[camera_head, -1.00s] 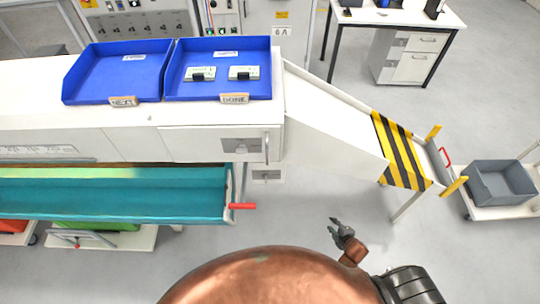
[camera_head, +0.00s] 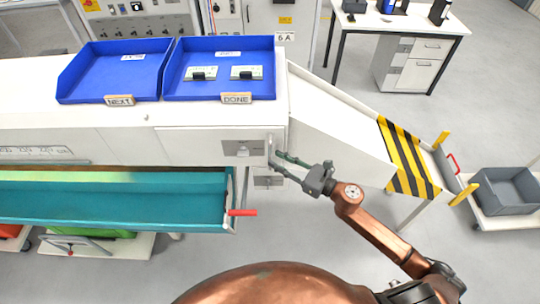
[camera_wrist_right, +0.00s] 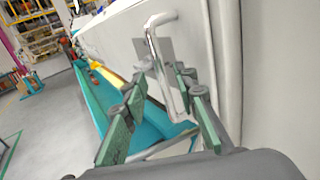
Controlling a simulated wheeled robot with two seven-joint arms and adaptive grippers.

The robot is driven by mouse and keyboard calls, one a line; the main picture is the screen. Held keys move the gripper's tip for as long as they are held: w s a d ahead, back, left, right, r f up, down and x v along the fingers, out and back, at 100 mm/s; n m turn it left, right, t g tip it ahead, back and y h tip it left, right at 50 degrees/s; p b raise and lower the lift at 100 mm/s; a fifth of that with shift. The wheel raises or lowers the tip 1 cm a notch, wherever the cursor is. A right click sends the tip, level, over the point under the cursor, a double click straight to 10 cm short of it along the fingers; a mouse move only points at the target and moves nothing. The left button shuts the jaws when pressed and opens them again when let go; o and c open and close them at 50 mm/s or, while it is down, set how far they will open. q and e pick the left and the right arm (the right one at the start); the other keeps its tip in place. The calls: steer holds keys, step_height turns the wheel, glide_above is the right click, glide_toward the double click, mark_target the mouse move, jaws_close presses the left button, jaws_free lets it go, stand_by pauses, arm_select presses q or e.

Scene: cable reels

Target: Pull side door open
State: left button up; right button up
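The side door (camera_head: 190,145) is a white panel on the front of the white bench, with a grey plate (camera_head: 235,149) near its right end. It looks closed. Its upright metal handle (camera_head: 269,146) is at the right end; in the right wrist view the handle (camera_wrist_right: 163,65) is a shiny bent bar. My right gripper (camera_head: 277,161) reaches it from the lower right. In the wrist view my right gripper (camera_wrist_right: 161,80) is open, with the bar showing between its green-padded fingers. I cannot tell whether either finger touches it. My left gripper is not in view.
A teal trough (camera_head: 110,205) with a red handle (camera_head: 243,212) juts out below the door. Blue trays (camera_head: 118,72) stand on the bench top. A white chute (camera_head: 335,125) with striped end slopes down to the right. Open floor lies in front.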

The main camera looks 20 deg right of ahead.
mark_target(270, 156)
steer(key=shift+x, duration=1.95)
steer(key=shift+c, duration=0.5)
jaws_close()
